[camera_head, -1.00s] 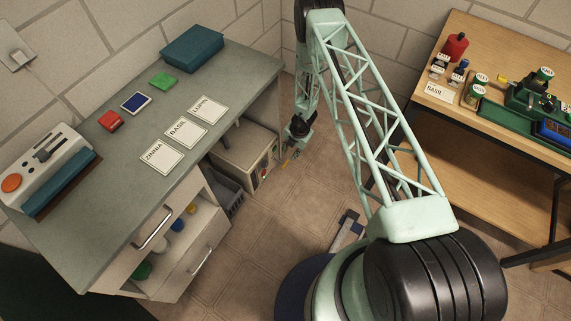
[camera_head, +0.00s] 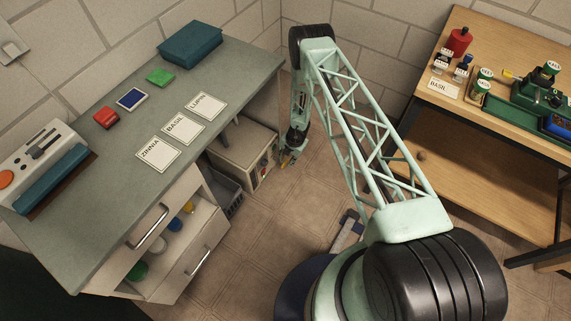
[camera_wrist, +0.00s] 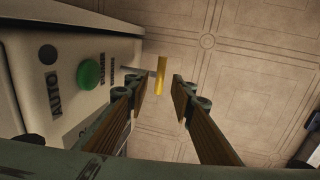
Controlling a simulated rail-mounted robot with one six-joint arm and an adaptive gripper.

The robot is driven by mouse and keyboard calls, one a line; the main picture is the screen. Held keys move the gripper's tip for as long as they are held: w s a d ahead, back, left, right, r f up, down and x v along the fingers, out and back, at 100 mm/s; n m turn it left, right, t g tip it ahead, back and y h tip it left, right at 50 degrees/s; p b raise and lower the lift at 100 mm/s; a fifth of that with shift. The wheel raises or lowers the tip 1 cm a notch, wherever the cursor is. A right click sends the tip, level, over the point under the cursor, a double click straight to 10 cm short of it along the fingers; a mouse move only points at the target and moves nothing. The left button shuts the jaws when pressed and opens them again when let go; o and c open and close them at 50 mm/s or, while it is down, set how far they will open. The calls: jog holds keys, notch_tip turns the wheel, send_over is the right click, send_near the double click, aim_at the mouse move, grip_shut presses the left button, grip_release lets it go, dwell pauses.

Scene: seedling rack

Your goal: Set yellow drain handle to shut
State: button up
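The yellow drain handle (camera_wrist: 160,75) is a short bar that sticks out from the front of a cream-coloured unit (camera_wrist: 90,45). In the wrist view it lies upright in the picture, just ahead of and between my two finger tips. My gripper (camera_wrist: 164,86) is open, one finger to each side of the handle's line. I see no contact with the handle and cannot tell its exact depth relative to the tips. In the head view my gripper (camera_head: 287,160) is low, at the unit's (camera_head: 240,152) front right; the handle there is too small to make out clearly.
The unit's front carries a green button (camera_wrist: 90,74), a dark knob and an AUTO label, close to my left finger. The unit stands under the grey counter (camera_head: 215,75). A grey basket (camera_head: 228,190) and an open drawer stand nearer.

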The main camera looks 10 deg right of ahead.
aim_at(285, 164)
jog(key=shift+w+a+f+b, duration=0.1)
jog(key=shift+f+b, duration=0.15)
jog(key=shift+f, duration=0.5)
jog(key=shift+w+a+f+b, duration=0.1)
jog(key=shift+f+b, duration=0.1)
jog(key=shift+f, duration=0.5)
jog(key=shift+c, duration=0.3)
grip_shut()
